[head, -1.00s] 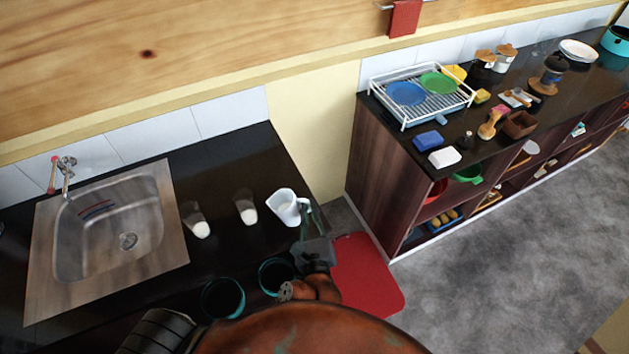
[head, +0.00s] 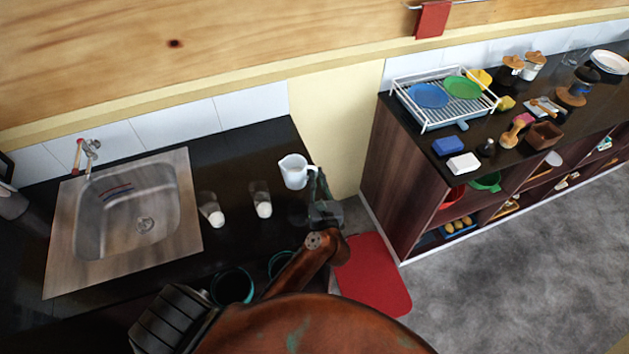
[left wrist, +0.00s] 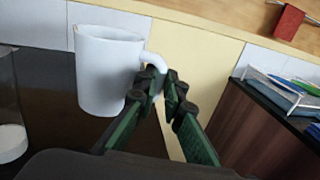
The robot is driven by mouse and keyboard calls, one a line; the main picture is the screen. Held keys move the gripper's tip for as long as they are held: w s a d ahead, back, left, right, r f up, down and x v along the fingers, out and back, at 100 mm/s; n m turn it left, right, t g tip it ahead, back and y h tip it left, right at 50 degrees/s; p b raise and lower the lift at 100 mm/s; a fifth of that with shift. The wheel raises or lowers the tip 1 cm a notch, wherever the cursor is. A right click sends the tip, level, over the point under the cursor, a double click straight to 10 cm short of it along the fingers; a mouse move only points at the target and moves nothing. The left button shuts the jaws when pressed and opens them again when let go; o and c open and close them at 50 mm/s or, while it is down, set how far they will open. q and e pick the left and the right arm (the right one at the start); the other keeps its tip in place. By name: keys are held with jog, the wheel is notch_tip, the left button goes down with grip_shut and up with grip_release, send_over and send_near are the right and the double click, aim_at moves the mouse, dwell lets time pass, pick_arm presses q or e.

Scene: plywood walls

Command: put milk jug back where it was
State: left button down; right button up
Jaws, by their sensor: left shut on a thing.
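The white milk jug (head: 294,171) is upright over the back right part of the dark counter (head: 240,240), near the wall. It also shows large in the left wrist view (left wrist: 107,72), with its handle to the right. My left gripper (head: 317,178) is shut on that handle, and its green fingers (left wrist: 163,82) are on either side of it. A dark reflection on the counter below suggests the jug is raised, but I cannot tell how far. My right gripper is not in view.
Two glasses with white contents, one (head: 211,210) and another (head: 262,200), stand left of the jug. A sink (head: 60,255) is further left. Teal-rimmed containers (head: 232,287) are near the front. A gap separates this counter from the shelf unit (head: 392,205).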

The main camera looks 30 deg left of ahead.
pick_arm(q)
jog(key=w+f, duration=0.1)
jog(key=w+a+f, duration=0.1)
jog(key=f, duration=0.1)
jog(key=w+a+f, duration=0.1)
jog(key=shift+f, duration=0.25)
notch_tip(320, 180, down, 3)
jog(key=shift+w+f, duration=0.1)
jog(key=shift+f+b, duration=0.2)
jog(key=shift+b, duration=0.15)
jog(key=c, duration=2)
grip_release()
